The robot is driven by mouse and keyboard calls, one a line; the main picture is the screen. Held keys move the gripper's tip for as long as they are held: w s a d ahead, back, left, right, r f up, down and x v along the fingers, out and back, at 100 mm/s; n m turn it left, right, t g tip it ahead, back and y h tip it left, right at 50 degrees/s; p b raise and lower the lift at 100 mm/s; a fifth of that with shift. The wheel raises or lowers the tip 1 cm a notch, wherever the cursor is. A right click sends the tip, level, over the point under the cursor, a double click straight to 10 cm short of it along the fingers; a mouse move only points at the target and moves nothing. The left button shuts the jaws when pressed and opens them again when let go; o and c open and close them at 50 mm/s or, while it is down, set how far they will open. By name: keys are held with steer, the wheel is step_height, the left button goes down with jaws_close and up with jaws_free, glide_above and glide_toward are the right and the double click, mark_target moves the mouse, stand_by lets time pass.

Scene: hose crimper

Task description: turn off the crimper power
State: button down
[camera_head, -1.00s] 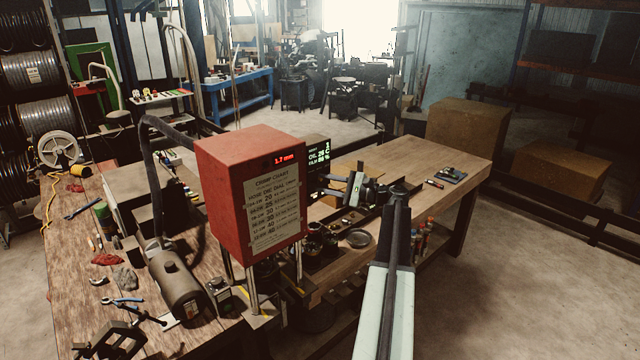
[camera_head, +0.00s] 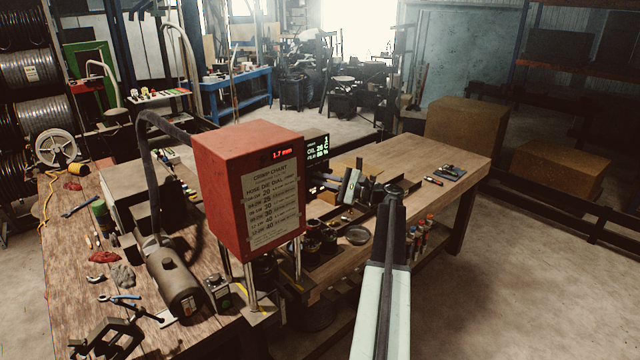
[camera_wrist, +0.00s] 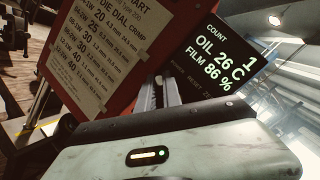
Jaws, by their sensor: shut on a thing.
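The crimper is a red box (camera_head: 222,190) on metal posts, with a lit red 1.7 mm readout and a paper crimp chart (camera_head: 270,205) on its front. A black display panel (camera_head: 317,160) stands right behind it; in the wrist view the panel (camera_wrist: 222,62) reads COUNT 1, OIL 26 C, FILM 86 %. My gripper (camera_head: 335,187) is right of the red box and below the panel, pointing left. In the wrist view its fingers (camera_wrist: 163,92) reach up between chart and panel. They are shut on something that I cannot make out. I cannot identify a power switch.
A dark cylindrical motor (camera_head: 175,285) and a small box with a green spot (camera_head: 220,292) sit left of the crimper posts. Dies and a round dish (camera_head: 357,236) lie below my gripper. The right part of the wooden bench (camera_head: 440,155) is mostly clear.

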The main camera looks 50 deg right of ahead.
steer(key=f+t+b, duration=0.1)
steer(key=b, duration=0.2)
steer(key=shift+f+n+y, duration=0.3)
steer(key=shift+f+n, duration=0.1)
steer(key=n+t+y+b, duration=0.1)
steer(key=b, duration=0.4)
steer(key=shift+f+t, duration=0.3)
steer(key=shift+f, duration=0.1)
steer(key=n+y+b, duration=0.1)
steer(key=b, duration=0.1)
steer(key=n+t+y+b, duration=0.1)
steer(key=b, duration=0.1)
steer(key=shift+w+f, duration=0.2)
steer(key=shift+n+t+y+b, duration=0.3)
steer(key=shift+t+y+b, duration=0.1)
steer(key=shift+b, duration=0.15)
steer(key=shift+r, duration=0.1)
steer(key=c, duration=1.5)
jaws_free()
